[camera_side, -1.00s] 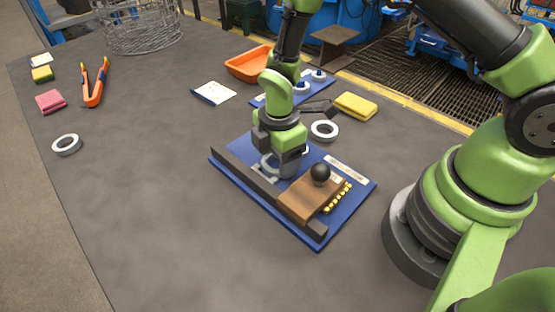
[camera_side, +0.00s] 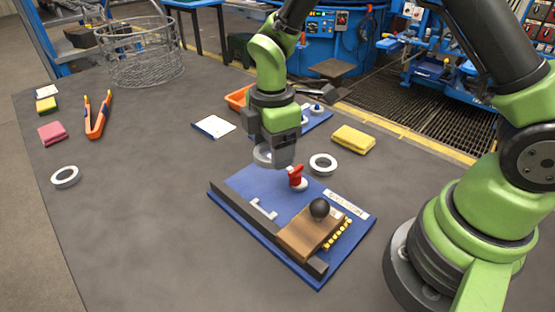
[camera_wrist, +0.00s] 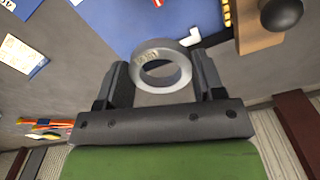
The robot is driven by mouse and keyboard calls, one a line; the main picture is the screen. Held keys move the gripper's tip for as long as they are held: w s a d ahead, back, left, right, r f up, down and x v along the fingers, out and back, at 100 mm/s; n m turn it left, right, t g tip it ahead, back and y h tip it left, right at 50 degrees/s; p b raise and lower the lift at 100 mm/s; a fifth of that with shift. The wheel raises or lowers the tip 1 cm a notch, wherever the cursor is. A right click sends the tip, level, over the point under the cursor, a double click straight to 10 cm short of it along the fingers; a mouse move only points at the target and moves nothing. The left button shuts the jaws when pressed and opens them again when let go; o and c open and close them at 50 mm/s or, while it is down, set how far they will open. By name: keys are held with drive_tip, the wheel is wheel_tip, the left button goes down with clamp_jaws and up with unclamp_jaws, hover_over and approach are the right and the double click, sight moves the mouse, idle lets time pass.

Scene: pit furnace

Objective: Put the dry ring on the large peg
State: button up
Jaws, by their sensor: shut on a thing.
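My gripper (camera_side: 276,158) is shut on a grey ring (camera_side: 262,154) and holds it above the back left part of the front blue board (camera_side: 240,181). In the wrist view the ring (camera_wrist: 142,74) sits between the two fingers of my gripper (camera_wrist: 160,72), with small marking on its face that I cannot read surely. A second blue board (camera_side: 319,121) lies behind, partly hidden by my gripper. A small peg-like part (camera_side: 317,107) shows on it; I cannot tell its size. Two other pale rings lie on the table, one right of my gripper (camera_side: 323,163) and one far left (camera_side: 65,177).
The front board carries a red part (camera_side: 297,177), a white corner mark (camera_side: 263,209), a dark rail (camera_side: 246,227) and a wooden block (camera_side: 308,236) with a black knob (camera_side: 319,209). A yellow sponge (camera_side: 353,139) and orange tray (camera_side: 237,98) lie near the back board.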

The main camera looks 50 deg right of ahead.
drive_tip(key=w+d+f+m, duration=0.1)
drive_tip(key=w+d+m, duration=0.3)
drive_tip(key=w+d+f+m, duration=0.1)
drive_tip(key=w+d+m, duration=0.3)
drive_tip(key=w+d, duration=0.1)
drive_tip(key=w+d+f+m, duration=0.1)
drive_tip(key=w+d+m, duration=0.3)
drive_tip(key=d+m, duration=0.1)
drive_tip(key=shift+w+f, duration=0.15)
drive_tip(key=shift+w, duration=0.05)
drive_tip(key=shift+d+f+m, duration=0.1)
drive_tip(key=shift+d+m, duration=0.35)
drive_tip(key=shift+m, duration=0.05)
drive_tip(key=shift+f, duration=2.85)
drive_tip(key=shift+r, duration=0.15)
drive_tip(key=shift+r, duration=0.65)
drive_tip(key=shift+f, duration=1.2)
drive_tip(key=shift+r, duration=0.35)
drive_tip(key=shift+r, duration=0.45)
